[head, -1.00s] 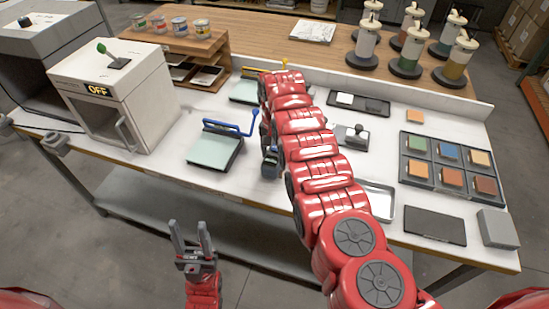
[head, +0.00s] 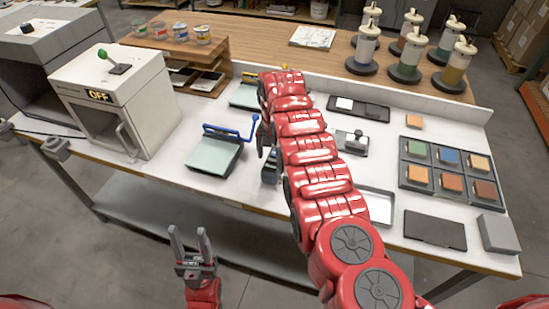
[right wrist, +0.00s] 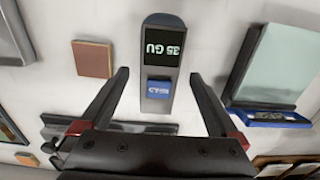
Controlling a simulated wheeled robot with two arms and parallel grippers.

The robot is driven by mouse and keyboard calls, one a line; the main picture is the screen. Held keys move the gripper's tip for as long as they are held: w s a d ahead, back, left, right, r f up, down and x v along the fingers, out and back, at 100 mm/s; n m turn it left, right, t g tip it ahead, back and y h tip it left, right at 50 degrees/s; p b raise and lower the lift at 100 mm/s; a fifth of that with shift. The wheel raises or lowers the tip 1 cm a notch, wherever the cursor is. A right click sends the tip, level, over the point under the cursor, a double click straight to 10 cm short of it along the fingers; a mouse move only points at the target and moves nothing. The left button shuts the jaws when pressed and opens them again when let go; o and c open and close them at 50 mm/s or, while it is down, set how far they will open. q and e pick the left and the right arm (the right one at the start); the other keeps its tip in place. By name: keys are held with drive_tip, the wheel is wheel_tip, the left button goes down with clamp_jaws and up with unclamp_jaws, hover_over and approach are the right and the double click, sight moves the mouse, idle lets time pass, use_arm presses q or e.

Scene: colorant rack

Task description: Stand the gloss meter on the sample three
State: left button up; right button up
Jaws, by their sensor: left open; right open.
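The gloss meter (right wrist: 159,100) is a grey upright-looking slab with a dark display reading 35 GU, upside down in the right wrist view. In the head view the gloss meter (head: 269,168) is partly hidden by my right arm. My right gripper (right wrist: 160,74) is open, its fingers on either side of the meter with gaps showing; it is not holding it. A brown square tile (right wrist: 93,59) lies beside the meter; I cannot tell whether it is sample three. My left gripper (head: 191,245) is open and empty, in front of the table.
A blue-handled panel (head: 214,156) stands left of the meter. A metal tray (head: 377,205), a dark plate (head: 435,230) and a rack of coloured tiles (head: 403,176) lie to the right. A white oven (head: 125,85) stands at the left.

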sight(274, 158)
wheel_tip(274, 158, up, 9)
drive_tip(key=shift+f+b, duration=0.1)
drive_tip(key=shift+b, duration=0.75)
drive_tip(key=shift+s+r, duration=0.15)
drive_tip(key=shift+r, duration=0.7)
